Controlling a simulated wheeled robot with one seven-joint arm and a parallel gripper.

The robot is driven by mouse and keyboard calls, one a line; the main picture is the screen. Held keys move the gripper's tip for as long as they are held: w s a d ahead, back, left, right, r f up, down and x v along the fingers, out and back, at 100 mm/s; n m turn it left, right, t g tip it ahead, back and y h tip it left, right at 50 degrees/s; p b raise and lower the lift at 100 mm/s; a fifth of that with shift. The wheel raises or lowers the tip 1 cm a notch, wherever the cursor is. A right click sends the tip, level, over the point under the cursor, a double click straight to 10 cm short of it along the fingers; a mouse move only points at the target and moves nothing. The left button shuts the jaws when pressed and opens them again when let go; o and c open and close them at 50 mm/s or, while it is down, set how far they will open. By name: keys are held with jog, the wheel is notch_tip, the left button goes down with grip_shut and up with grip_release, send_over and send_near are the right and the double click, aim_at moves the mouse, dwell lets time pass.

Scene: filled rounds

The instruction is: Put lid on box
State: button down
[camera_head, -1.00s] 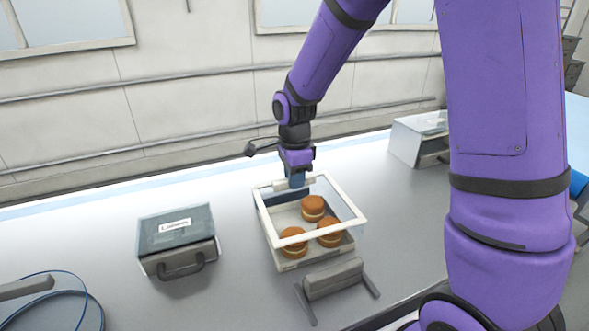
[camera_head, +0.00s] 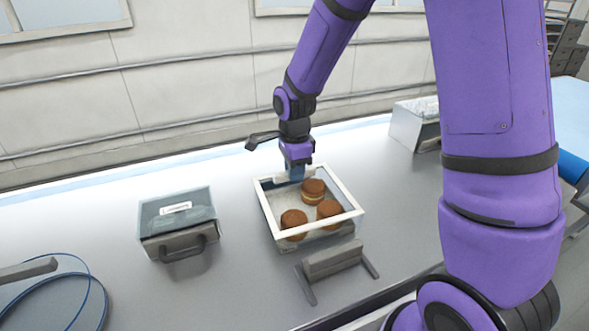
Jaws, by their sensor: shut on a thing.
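The box (camera_head: 298,241) is a low, pale, open-topped tray on the bench. Several brown filled rounds (camera_head: 330,209) lie in it. The lid (camera_head: 349,216) is a clear pane with a white frame, and it lies over the box's top, nearly level with it. Whether it rests fully on the rim or hovers just above cannot be told. My gripper (camera_head: 296,177) points down at the lid's far edge and is shut on it. The fingertips are partly hidden by the wrist and the lid frame.
A grey case with a handle (camera_head: 178,225) stands to the left. A grey stand (camera_head: 334,260) is close in front of the box. A blue cable (camera_head: 75,300) lies at the lower left, and a white container (camera_head: 414,122) stands at the back right. The bench between case and box is clear.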

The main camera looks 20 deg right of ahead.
jog(key=shift+f, duration=0.2)
dwell(0.7)
jog(key=shift+c, duration=2.3)
grip_release()
jog(key=shift+r, duration=0.1)
jog(key=shift+r, duration=3.4)
